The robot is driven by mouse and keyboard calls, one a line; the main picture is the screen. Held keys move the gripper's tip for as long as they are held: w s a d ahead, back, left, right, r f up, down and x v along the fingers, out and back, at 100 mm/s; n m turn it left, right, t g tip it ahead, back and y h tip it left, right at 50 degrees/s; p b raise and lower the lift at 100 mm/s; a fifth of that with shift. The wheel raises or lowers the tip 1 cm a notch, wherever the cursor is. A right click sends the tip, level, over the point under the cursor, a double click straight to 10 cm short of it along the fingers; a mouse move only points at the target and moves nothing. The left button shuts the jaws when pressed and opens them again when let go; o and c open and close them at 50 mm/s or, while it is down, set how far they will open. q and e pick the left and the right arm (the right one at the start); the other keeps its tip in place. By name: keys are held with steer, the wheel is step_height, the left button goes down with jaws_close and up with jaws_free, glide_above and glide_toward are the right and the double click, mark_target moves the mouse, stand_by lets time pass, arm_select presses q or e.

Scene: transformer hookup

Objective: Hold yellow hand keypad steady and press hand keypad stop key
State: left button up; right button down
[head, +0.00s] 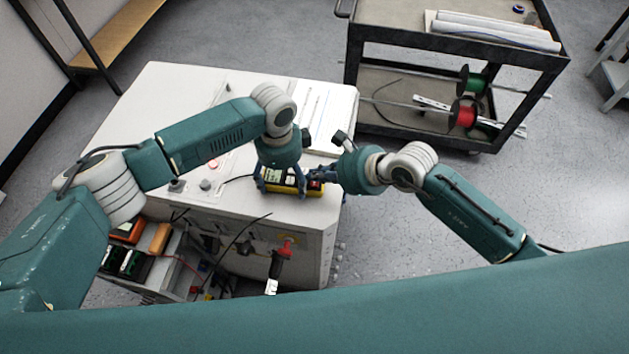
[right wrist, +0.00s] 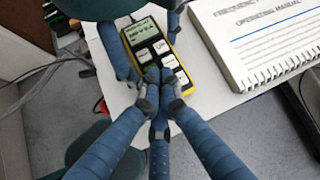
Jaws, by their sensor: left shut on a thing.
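The yellow hand keypad (head: 290,188) lies near the right front edge of the white cabinet top. In the right wrist view its display and several pale keys show on the keypad (right wrist: 146,45). My left gripper (head: 279,182) comes from above and is shut on the keypad, with blue fingers on both sides of it. My right gripper (head: 318,177) is at the keypad's right end. In the right wrist view its blue fingers (right wrist: 157,82) are drawn together over the lower keys. They hide part of the key area. I cannot make out the stop key or tell whether the fingertips touch.
A spiral-bound manual (right wrist: 260,40) lies beside the keypad on the white cabinet top (head: 160,100). An open front compartment (head: 150,245) holds tools and coloured parts. A dark cart (head: 400,35) with spools stands at the back right.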

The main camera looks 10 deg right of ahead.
mark_target(317, 184)
steer(key=shift+f, duration=0.15)
steer(key=shift+f, duration=0.3)
steer(key=shift+f, duration=0.35)
stand_by(0.8)
stand_by(0.3)
steer(key=shift+r, duration=0.8)
steer(key=shift+r, duration=2.5)
